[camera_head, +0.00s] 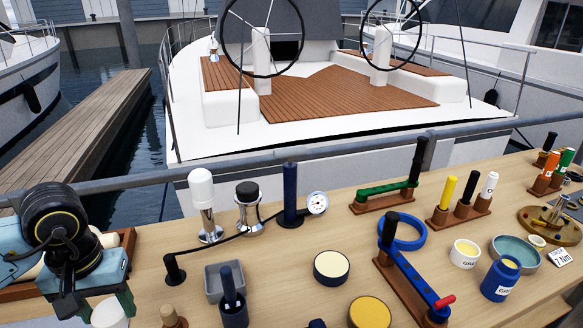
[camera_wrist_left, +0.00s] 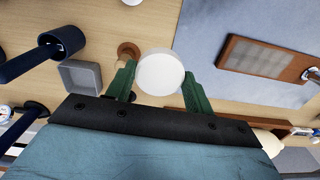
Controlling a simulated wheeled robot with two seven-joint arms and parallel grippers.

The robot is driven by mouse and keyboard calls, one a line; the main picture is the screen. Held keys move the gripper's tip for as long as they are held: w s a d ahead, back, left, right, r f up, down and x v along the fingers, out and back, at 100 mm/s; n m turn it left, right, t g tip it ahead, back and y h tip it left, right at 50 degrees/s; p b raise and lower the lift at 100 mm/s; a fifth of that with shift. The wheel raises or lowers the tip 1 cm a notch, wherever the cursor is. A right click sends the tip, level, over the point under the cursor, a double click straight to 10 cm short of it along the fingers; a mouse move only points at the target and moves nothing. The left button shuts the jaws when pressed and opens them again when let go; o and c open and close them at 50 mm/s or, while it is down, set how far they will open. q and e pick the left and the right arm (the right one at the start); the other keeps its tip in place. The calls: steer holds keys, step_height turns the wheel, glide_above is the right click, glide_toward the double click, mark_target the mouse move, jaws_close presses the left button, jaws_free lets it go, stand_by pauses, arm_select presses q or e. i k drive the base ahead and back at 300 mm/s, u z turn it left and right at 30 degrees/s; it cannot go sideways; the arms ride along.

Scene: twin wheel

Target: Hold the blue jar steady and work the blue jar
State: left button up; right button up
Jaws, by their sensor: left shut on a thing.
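The blue jar (camera_head: 500,283) stands upright on the table at the right in the head view, with a white label and a pale yellow top. No gripper is near it. My left gripper (camera_head: 98,304) is at the far left, pointing down, with green fingers shut on a white round thing (camera_head: 110,316). In the left wrist view this white round thing (camera_wrist_left: 160,73) sits between the fingertips, its flat round face toward the camera. Whether it touches the table cannot be told. My right gripper is not in view.
The wooden table (camera_head: 270,272) holds a grey square tray (camera_head: 212,284), a dark blue cup with a handle (camera_head: 233,312), round pale tubs (camera_head: 331,267) and a teal bowl (camera_head: 515,250). Tool racks stand along the back. A grey rail (camera_head: 330,147) runs behind.

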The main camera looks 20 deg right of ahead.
mark_target(504, 272)
steer(key=u, duration=2)
steer(key=k, duration=1.7)
steer(key=z, duration=2.4)
steer(key=i, duration=0.5)
steer(key=z, duration=0.1)
